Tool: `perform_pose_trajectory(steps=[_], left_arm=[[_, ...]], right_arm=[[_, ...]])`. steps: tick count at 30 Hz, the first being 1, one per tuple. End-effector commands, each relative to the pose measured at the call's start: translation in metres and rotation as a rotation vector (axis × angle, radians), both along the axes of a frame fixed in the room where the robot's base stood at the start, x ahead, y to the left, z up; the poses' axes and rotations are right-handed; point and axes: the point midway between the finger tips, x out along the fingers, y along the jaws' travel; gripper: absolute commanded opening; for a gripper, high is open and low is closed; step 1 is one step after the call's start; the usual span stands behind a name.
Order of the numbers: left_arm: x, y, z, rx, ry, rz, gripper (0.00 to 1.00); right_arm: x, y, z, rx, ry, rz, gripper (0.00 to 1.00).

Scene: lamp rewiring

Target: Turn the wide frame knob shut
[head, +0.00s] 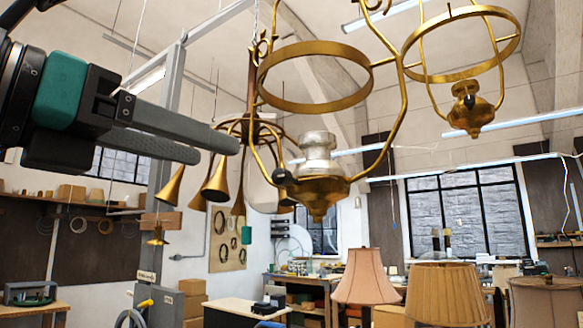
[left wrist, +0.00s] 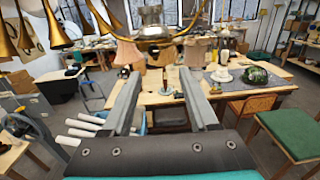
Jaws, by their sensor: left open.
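The wide brass frame (head: 315,107) hangs in the middle of the head view, with a big ring above a brass bowl and a silvery burner (head: 318,150). A small dark knob (head: 279,176) sits on the left side of that bowl. My left gripper (head: 222,147) is open and empty, up and left of the knob, apart from it in the picture. In the left wrist view the open fingers (left wrist: 163,72) point toward the bowl (left wrist: 155,34), which shows at the top; the knob is too small there to be sure of. My right gripper is not in view.
A second, narrower brass frame (head: 458,77) with its own dark knob hangs at the right. A chandelier with brass horns (head: 218,182) hangs behind, left of the bowl. Lampshades (head: 366,276) stand below on a bench. Open air lies between my fingers and the wide frame's bowl.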

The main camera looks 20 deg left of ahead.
Motion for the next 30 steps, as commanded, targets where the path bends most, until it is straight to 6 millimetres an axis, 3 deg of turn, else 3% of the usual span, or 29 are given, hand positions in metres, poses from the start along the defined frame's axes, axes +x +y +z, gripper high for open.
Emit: perform_pose_trajectory(steps=[3,8,21,30], left_arm=[[0.005,0.007,-0.002,-0.004,0.003,0.040,0.60],[0.023,0.000,-0.002,-0.002,0.007,0.040,0.60],[0.110,-0.032,0.000,-0.004,0.007,0.037,0.60],[0.142,-0.044,-0.001,-0.004,0.001,0.037,0.60]], right_arm=[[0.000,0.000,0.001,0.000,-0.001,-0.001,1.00],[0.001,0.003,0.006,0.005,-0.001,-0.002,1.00],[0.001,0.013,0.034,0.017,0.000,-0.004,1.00],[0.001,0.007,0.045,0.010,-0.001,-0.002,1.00]])
